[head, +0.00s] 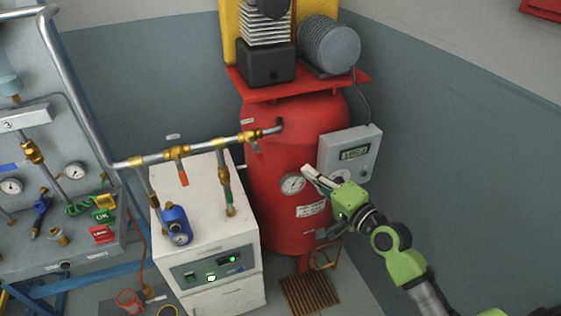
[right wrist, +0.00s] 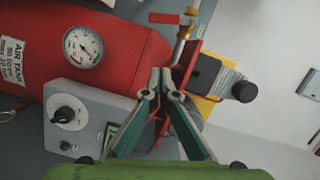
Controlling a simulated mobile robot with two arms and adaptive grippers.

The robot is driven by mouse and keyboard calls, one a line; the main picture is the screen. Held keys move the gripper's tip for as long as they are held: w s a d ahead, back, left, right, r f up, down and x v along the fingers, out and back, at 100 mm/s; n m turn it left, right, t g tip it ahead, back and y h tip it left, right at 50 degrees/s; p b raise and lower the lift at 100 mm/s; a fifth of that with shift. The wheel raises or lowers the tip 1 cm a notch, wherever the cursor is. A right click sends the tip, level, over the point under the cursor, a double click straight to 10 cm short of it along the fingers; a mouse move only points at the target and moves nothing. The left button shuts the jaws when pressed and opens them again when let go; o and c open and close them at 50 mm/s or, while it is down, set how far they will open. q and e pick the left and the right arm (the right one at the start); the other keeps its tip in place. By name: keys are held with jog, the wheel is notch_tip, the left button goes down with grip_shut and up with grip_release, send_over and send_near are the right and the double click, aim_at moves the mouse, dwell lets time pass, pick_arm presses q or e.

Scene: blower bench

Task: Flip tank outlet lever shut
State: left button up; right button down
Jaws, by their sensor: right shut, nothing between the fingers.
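The red air tank (head: 272,195) stands upright in the middle of the head view. A pipe leaves its upper front, with a brass outlet valve (head: 248,136) close to the tank. In the right wrist view a red lever (right wrist: 165,18) sits at the brass fitting (right wrist: 190,18), roughly crosswise to the pipe and pointing down the tank. In the head view that lever is too small to make out well. My right gripper (head: 307,171) is shut and empty, in front of the tank beside its gauge, apart from the lever. Its fingertips (right wrist: 158,78) meet in the wrist view. My left gripper is out of view.
A grey control box (head: 366,151) stands right of the tank, close to my right gripper. A white dryer cabinet (head: 205,215) is left of the tank. Another valve on the pipe has an orange-red handle (head: 183,178). A pipe panel (head: 80,130) fills the left.

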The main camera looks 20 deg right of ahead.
aim_at(261, 159)
jog(key=w+a+f+p, duration=0.1)
jog(key=w+a+p, duration=0.1)
jog(key=w+a, duration=0.4)
jog(key=x, duration=0.3)
jog(key=shift+w+f+p, duration=0.2)
jog(key=shift+p, duration=0.15)
